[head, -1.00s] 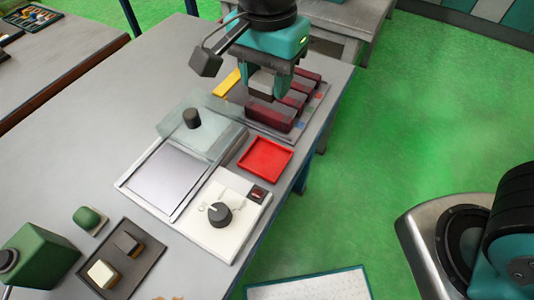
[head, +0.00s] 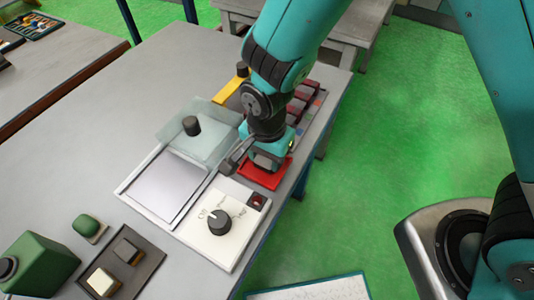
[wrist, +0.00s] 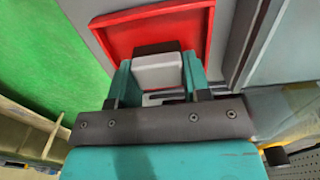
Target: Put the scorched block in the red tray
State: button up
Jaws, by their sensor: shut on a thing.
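The red tray (head: 262,180) lies on the bench, partly hidden under my gripper (head: 266,166) in the head view. In the wrist view the tray (wrist: 170,28) is just beyond the fingertips. My gripper (wrist: 157,76) is shut on the scorched block (wrist: 157,72), a light grey block with a blackened end, held between the two teal fingers. The block's dark end overlaps the tray in the wrist view. I cannot tell whether it touches the tray floor. In the head view the block is hidden by the gripper.
A white panel with a black dial (head: 219,222) and a plate with a glassy lid (head: 200,122) stand left of the tray. A rack of dark red blocks (head: 305,92) is behind. A dark tray with two blocks (head: 120,268) is at front left.

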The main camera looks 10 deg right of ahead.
jog(key=shift+f, duration=0.2)
jog(key=o, duration=0.7)
jog(key=shift+c, duration=0.2)
notch_tip(320, 180, up, 11)
jog(key=s+d+r+n+y, duration=0.4)
jog(key=s+d+r+n, duration=0.5)
jog(key=n, duration=0.5)
notch_tip(320, 180, up, 3)
jog(key=shift+s+d+r+n+b, duration=0.15)
jog(key=shift+s+d+n+b, duration=0.2)
jog(key=shift+s, duration=0.65)
